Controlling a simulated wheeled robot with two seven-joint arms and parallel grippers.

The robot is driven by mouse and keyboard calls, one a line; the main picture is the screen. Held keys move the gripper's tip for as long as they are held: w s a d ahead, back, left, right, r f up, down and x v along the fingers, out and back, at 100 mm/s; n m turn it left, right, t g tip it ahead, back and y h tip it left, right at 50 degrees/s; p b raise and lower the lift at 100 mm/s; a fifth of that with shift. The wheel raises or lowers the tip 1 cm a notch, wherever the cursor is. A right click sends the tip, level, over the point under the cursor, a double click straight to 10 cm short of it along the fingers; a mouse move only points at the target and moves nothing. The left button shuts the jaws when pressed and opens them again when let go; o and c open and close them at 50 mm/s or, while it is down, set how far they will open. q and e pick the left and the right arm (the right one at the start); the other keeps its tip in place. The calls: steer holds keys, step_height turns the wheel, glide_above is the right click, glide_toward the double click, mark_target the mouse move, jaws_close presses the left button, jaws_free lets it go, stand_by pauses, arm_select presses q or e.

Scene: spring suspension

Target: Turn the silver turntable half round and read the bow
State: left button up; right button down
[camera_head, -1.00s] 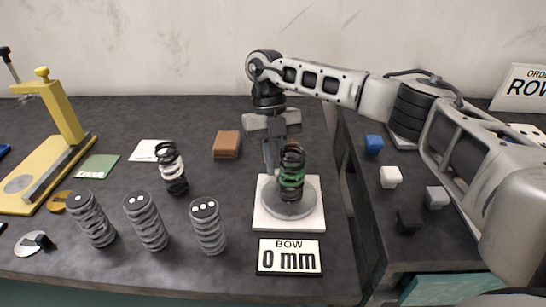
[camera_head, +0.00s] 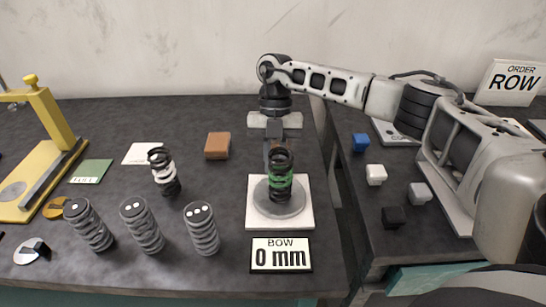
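The silver turntable (camera_head: 290,209) is a round disc on a white square base (camera_head: 258,220). A black spring with green coils (camera_head: 280,178) stands upright on it. The bow display (camera_head: 281,255) in front reads 0 mm. My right arm reaches in from the right. Its gripper (camera_head: 272,150) points down just behind the spring, and its fingertips are partly hidden by the spring, so I cannot tell whether it is open or touching the turntable. My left gripper is not in view.
Three grey springs with dotted caps (camera_head: 144,224) stand at the front left. A spring with white coils (camera_head: 164,172) stands behind them. A yellow press (camera_head: 50,120) is at the left and a brown block (camera_head: 218,146) at the back. Small cubes (camera_head: 376,174) lie on the right table.

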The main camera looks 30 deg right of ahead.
steer(key=shift+r, duration=0.1)
stand_by(0.4)
steer(key=c, duration=1.3)
jaws_free()
steer(key=shift+c, duration=0.2)
steer(key=v, duration=1.6)
steer(key=shift+s, duration=0.1)
